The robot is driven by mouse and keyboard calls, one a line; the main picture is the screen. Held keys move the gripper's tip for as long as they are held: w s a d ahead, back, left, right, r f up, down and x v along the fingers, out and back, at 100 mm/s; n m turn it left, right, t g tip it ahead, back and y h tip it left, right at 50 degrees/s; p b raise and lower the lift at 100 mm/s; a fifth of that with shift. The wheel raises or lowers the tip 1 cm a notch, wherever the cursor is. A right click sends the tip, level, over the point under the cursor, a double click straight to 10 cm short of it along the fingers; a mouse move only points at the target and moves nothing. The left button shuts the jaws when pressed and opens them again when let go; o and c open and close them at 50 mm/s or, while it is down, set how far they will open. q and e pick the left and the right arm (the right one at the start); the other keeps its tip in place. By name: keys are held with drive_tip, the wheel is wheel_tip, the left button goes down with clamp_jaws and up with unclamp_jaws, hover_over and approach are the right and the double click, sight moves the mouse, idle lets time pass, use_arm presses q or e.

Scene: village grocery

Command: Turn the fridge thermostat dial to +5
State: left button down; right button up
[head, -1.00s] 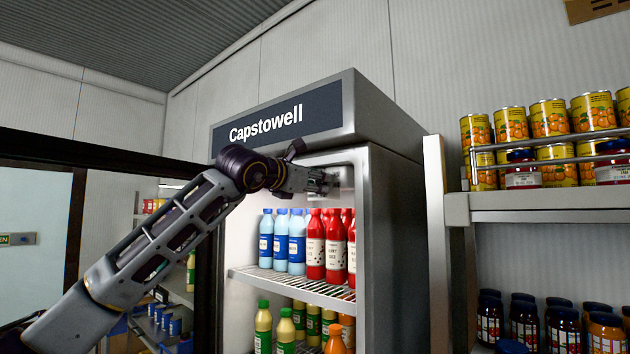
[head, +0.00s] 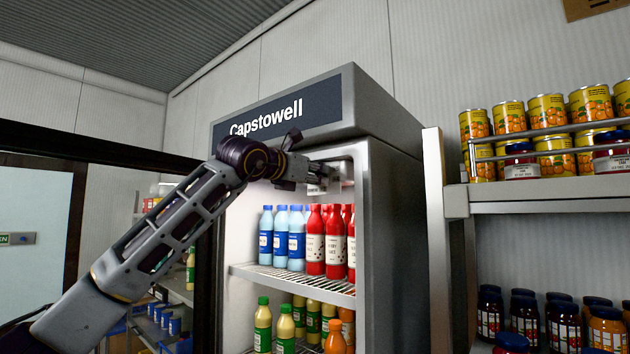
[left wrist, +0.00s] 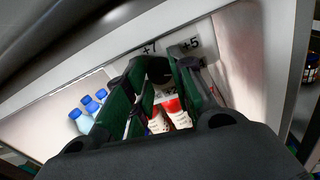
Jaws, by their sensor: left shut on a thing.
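My left gripper (head: 322,174) reaches into the upper part of the open fridge (head: 385,230), just under its top frame. In the left wrist view its two fingers (left wrist: 160,82) are shut on the dark thermostat dial (left wrist: 158,68), one finger on each side. The dial is mostly hidden by the fingers. A "+7" mark (left wrist: 149,48) shows above the dial and a "+5" mark (left wrist: 190,44) to its upper right. Another mark below the dial is partly covered. I cannot tell where the dial points. My right gripper is in neither view.
Blue bottles (head: 281,238) and red bottles (head: 325,242) stand on the wire shelf (head: 300,286) below my gripper. The dark-framed door (head: 100,150) stands at the left. A shelf with cans (head: 545,118) and jars is on the right.

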use_arm(q)
drive_tip(key=shift+n+b, duration=1.35)
drive_tip(key=shift+n, duration=0.95)
drive_tip(key=c, duration=1.5)
unclamp_jaws()
drive_tip(key=shift+s, duration=0.1)
drive_tip(key=v, duration=1.1)
drive_tip(key=shift+s+a+r, duration=0.1)
drive_tip(key=shift+s+a, duration=0.2)
drive_tip(key=shift+a, duration=0.05)
